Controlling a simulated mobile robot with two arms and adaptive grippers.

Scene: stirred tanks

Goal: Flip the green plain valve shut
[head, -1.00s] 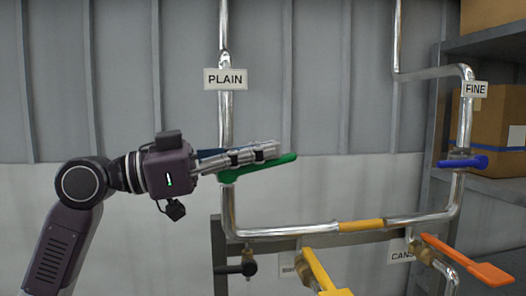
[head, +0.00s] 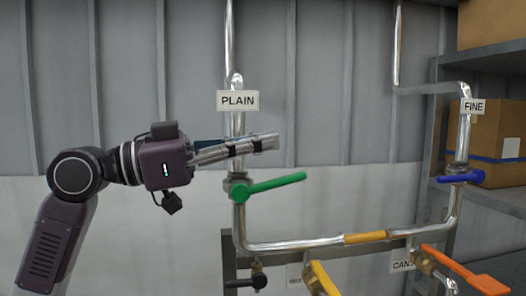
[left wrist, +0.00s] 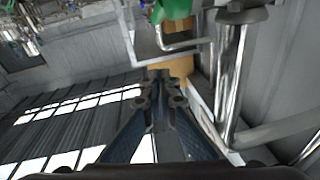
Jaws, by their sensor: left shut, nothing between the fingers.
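The green valve lever (head: 273,186) sits on the vertical pipe under the PLAIN sign (head: 237,100) in the head view. The lever points right, across the pipe, and tilts slightly up. My left gripper (head: 272,142) is shut and empty. It appears just above the lever in the picture, with a gap between them. In the left wrist view its closed fingers (left wrist: 160,85) point up the frame, and part of the green valve (left wrist: 172,10) shows at the top edge, cut off. My right gripper is in neither view.
A blue lever (head: 461,177) sits under the FINE sign (head: 474,106) on the right pipe. Yellow (head: 323,278) and orange (head: 466,273) levers are low in front. A shelf with cardboard boxes (head: 497,130) stands at the right.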

